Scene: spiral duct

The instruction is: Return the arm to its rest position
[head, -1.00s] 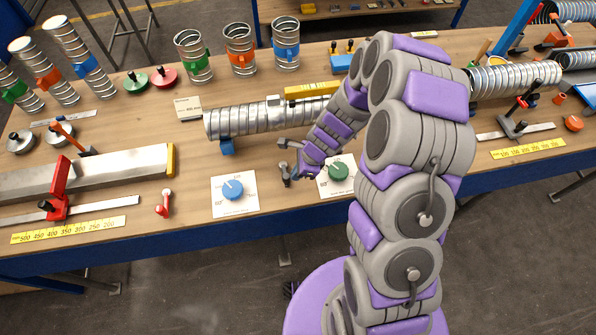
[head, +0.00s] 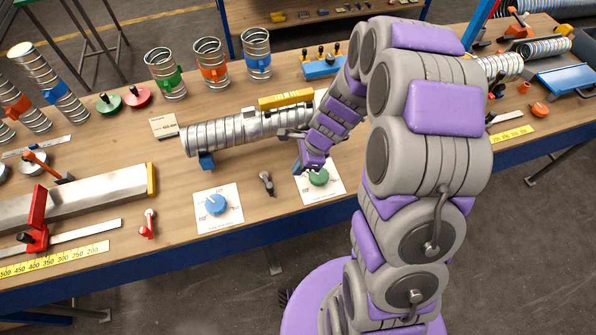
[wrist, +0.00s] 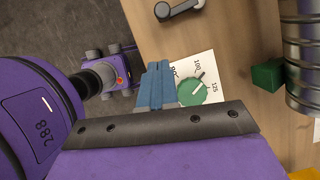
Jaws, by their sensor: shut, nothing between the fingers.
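My gripper (head: 297,168) is shut and empty. Its blue fingers also show in the wrist view (wrist: 157,86), pressed together. They overlap the edge of a white card with a green dial (head: 318,177); the height between them is hard to tell. The green dial shows beside the fingers in the wrist view (wrist: 191,92). My arm is bent, with its elbow high and the forearm reaching down over the bench, hiding part of the silver spiral duct (head: 222,134).
A card with a blue dial (head: 216,204) and a small dark lever (head: 266,182) lie left of my gripper. Short duct pieces with green, orange and blue clamps (head: 211,65) stand behind. A long metal bar (head: 90,198) lies at left. Floor is clear before the bench.

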